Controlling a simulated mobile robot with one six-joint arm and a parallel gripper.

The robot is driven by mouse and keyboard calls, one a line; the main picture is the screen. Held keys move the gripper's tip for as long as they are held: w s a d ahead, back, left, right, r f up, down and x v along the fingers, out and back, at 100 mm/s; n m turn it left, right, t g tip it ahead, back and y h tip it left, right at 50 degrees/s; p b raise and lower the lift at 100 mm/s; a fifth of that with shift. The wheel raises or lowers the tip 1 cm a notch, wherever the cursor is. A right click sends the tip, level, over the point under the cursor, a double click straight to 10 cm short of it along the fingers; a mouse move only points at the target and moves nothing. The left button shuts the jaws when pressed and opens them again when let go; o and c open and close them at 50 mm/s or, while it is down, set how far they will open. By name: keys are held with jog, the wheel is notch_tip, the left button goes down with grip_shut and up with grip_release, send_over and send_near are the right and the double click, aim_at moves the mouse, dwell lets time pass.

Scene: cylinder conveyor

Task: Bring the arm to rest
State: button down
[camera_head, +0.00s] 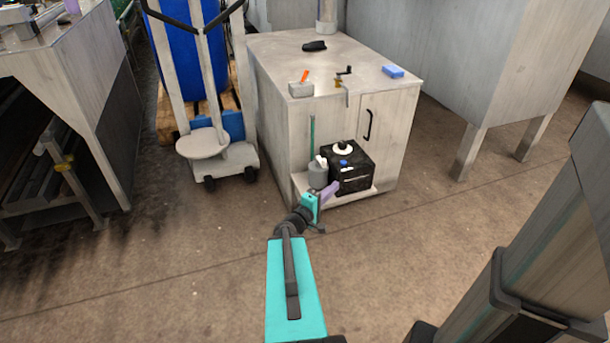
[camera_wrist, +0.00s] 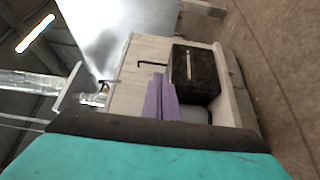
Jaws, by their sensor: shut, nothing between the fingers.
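My arm (camera_head: 296,290) reaches forward from the bottom of the head view, with teal links and a dark wrist. My gripper (camera_head: 334,187) has purple fingers, shut with nothing between them. In the head view it overlaps the front of a black box (camera_head: 360,178) on the cabinet's low ledge; whether it touches the box I cannot tell. In the wrist view the purple fingers (camera_wrist: 160,98) show side by side in front of the cabinet, and the black box (camera_wrist: 196,72) is just beyond them. That view is tilted sideways.
A pale cabinet (camera_head: 276,128) stands ahead, with a blue block (camera_head: 393,71) and small tools on top. A grey cup (camera_head: 318,175) stands beside the black box. A white hand truck (camera_head: 203,143) is at left, and a metal bench (camera_head: 85,55) further left. The near floor is open.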

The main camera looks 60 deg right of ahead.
jog(key=w+a+r+n+t+p, duration=0.3)
jog(key=w+a+p, duration=0.4)
jog(key=w, duration=0.7)
jog(key=w+a+f+t+y+p, duration=0.1)
jog(key=w+a+f+y+p, duration=0.15)
jog(key=a, duration=0.45)
jog(key=w+a+f+t+y+p, duration=0.15)
jog(key=w+a, duration=0.25)
jog(key=a, duration=0.4)
jog(key=s+a+f+g+y+p, duration=0.2)
jog(key=s+a+f+y+p, duration=0.1)
jog(key=a, duration=1)
jog(key=s+a+f+g+y+p, duration=0.3)
jog(key=s+a+f+y, duration=0.3)
jog(key=a, duration=0.8)
jog(key=s+a+f+g+y+p, duration=0.2)
jog(key=s+a+f+y, duration=0.2)
jog(key=a, duration=0.9)
jog(key=s, duration=0.3)
jog(key=shift+s+a+f+m+y+p, duration=0.2)
jog(key=shift+s+m+y+p, duration=0.1)
jog(key=shift+s+m+p, duration=0.1)
